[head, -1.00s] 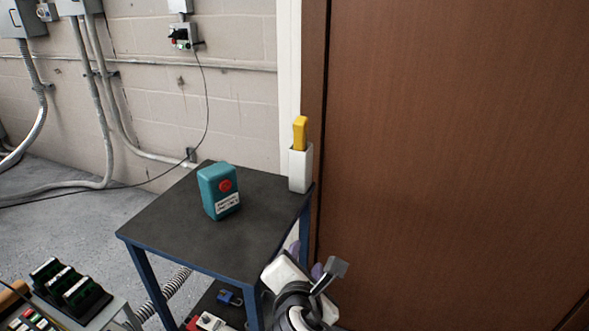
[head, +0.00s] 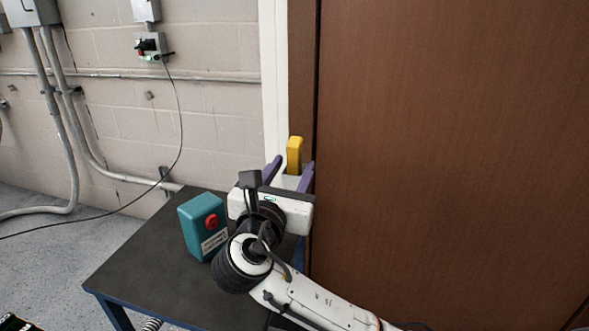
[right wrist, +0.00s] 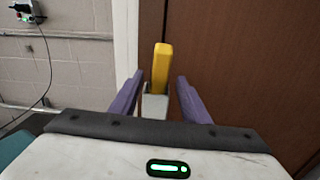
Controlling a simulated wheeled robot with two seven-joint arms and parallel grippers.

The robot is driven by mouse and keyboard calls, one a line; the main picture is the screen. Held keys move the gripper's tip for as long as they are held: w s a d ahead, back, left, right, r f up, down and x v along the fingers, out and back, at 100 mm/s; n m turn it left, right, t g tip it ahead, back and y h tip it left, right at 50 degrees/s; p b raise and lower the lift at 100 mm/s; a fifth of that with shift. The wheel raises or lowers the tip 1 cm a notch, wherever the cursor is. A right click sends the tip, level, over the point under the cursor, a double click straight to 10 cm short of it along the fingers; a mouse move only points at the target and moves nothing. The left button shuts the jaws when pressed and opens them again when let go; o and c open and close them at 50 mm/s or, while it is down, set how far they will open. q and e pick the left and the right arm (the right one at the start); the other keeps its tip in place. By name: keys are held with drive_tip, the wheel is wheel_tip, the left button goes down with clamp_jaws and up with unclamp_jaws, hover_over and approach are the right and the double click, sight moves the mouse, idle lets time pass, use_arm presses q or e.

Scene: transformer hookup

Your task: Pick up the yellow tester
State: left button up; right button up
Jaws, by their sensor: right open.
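The yellow tester (head: 294,154) stands upright in a white holder (head: 290,182) at the back right corner of the dark table. In the right wrist view the tester (right wrist: 162,68) rises from the holder (right wrist: 155,104), between and beyond the two purple fingers. My right gripper (head: 288,168) is open, with a finger to each side of the holder and tester in the picture. I see no contact with the tester. The gripper body and arm hide much of the holder's lower part. My left gripper is not in view.
A teal box with a red button (head: 203,226) stands on the table (head: 150,255), close to the left of my right wrist. A brown door (head: 450,150) and white frame are right behind the holder. The table's left part is clear.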

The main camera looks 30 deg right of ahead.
drive_tip(key=x, duration=0.2)
drive_tip(key=shift+w+d, duration=0.45)
drive_tip(key=shift+w, duration=0.1)
clamp_jaws()
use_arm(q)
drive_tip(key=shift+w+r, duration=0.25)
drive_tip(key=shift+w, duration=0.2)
use_arm(e)
drive_tip(key=shift+r, duration=0.15)
